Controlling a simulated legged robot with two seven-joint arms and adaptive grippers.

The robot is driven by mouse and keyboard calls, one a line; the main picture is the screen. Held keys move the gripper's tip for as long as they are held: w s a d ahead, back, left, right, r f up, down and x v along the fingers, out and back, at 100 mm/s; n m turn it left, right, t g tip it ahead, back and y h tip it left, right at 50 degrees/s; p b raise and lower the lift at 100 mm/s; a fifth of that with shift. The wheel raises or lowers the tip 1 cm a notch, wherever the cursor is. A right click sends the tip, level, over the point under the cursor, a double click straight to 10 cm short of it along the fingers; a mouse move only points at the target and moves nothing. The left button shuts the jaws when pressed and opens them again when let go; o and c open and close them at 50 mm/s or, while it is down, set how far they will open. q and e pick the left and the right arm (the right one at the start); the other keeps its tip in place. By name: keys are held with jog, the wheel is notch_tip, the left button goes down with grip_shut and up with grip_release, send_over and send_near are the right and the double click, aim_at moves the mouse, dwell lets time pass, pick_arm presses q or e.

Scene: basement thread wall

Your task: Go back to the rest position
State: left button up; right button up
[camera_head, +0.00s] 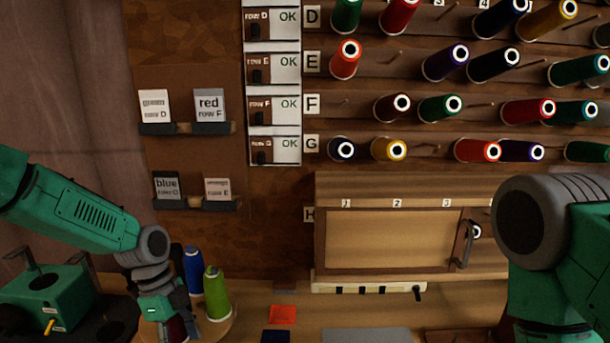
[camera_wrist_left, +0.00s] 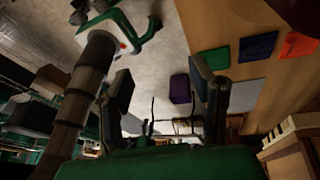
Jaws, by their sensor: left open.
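My left arm (camera_head: 80,210) comes in from the left in the head view and bends down at the wrist. My left gripper (camera_head: 170,315) is low at the left, close beside a blue spool (camera_head: 193,270) and a green spool (camera_head: 217,292). A dark red spool (camera_head: 176,328) shows partly behind it; I cannot tell whether they touch. In the left wrist view the fingers of my left gripper (camera_wrist_left: 163,90) stand apart with nothing between them. My right arm (camera_head: 555,255) is large at the right edge of the head view; its gripper is out of frame.
A thread wall holds spools on pegs, such as a yellow one (camera_head: 388,149). Below it are a wooden cabinet (camera_head: 395,238) and a white power strip (camera_head: 365,289). An orange patch (camera_head: 282,314) lies on the table. Card ledges (camera_head: 187,128) project at the left.

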pick_arm(q)
jog(key=s+d+f+n+t+y+b, duration=0.15)
jog(key=s+f+n+b, duration=0.35)
jog(key=s+f+n, duration=1.05)
jog(key=s+a+f+n+y+b, duration=0.1)
jog(key=s+a+f+n+b, duration=0.1)
jog(key=s, duration=0.5)
jog(key=s+a+f+n+t+b, duration=0.1)
jog(key=s+a+f+n+b, duration=0.1)
jog(key=s+f, duration=0.4)
jog(key=shift+s+a+f+y, duration=0.2)
jog(key=shift+s+a+y, duration=0.15)
jog(key=shift+s+a, duration=0.65)
pick_arm(e)
notch_tip(320, 180, down, 10)
pick_arm(q)
jog(key=shift+w+d+t, duration=0.1)
jog(key=shift+t, duration=0.15)
jog(key=shift+c, duration=0.4)
pick_arm(e)
jog(key=shift+r, duration=0.1)
jog(key=shift+c, duration=0.4)
